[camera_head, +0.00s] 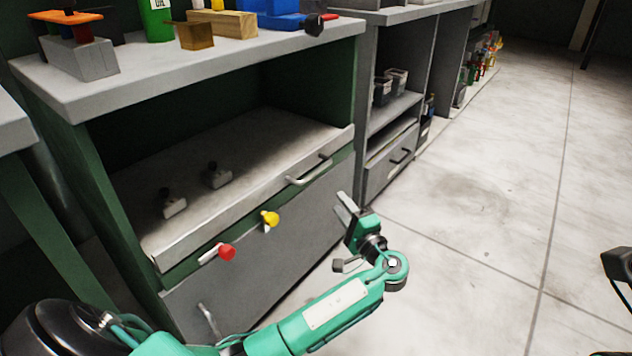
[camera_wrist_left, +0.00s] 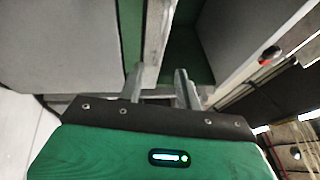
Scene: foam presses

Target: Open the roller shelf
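The roller shelf (camera_head: 245,160) is a grey board inside the green cabinet, with a raised front edge and a bar handle (camera_head: 308,172) near its right end. It appears pushed in, its front edge near the cabinet's front. Two small dark-topped fixtures stand on it. My left gripper (camera_head: 344,210) is in front of the cabinet, right of and below the handle, apart from it. In the left wrist view its two fingers (camera_wrist_left: 160,85) are spread with nothing visible between them. My right gripper is not clearly seen; only dark parts show at the head view's right edge.
A red knob (camera_head: 226,252) and a yellow knob (camera_head: 270,219) stick out below the shelf, above a grey drawer front (camera_head: 262,262) with its own handle (camera_head: 208,320). A cluttered worktop (camera_head: 165,72) is above. The tiled floor (camera_head: 480,200) at right is open.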

